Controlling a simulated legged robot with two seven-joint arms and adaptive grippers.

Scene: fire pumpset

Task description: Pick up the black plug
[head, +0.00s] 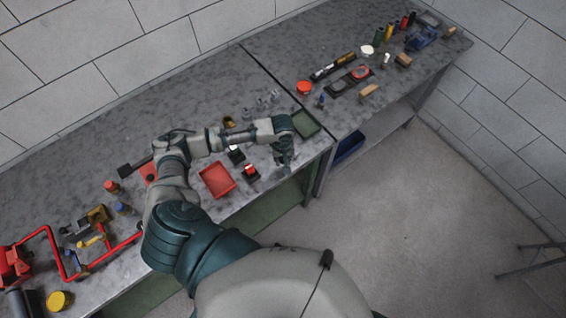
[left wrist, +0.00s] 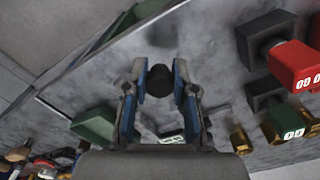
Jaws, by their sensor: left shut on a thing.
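The black plug (left wrist: 159,80) is a short dark round piece between the blue-padded fingers of my left gripper (left wrist: 159,72) in the left wrist view. Both fingers are against its sides, so the gripper is shut on it. In the head view my left gripper (head: 284,160) points down over the front part of the grey bench, to the right of a red block. The plug cannot be made out in the head view. Whether the plug touches the bench is not clear. My right gripper is not in view.
A red tray (head: 217,180), a red block on a black base (head: 249,171) and a green tray (head: 307,123) lie close by on the bench. Small brass fittings (left wrist: 240,141) show in the left wrist view. Red piping (head: 52,246) stands at the far left.

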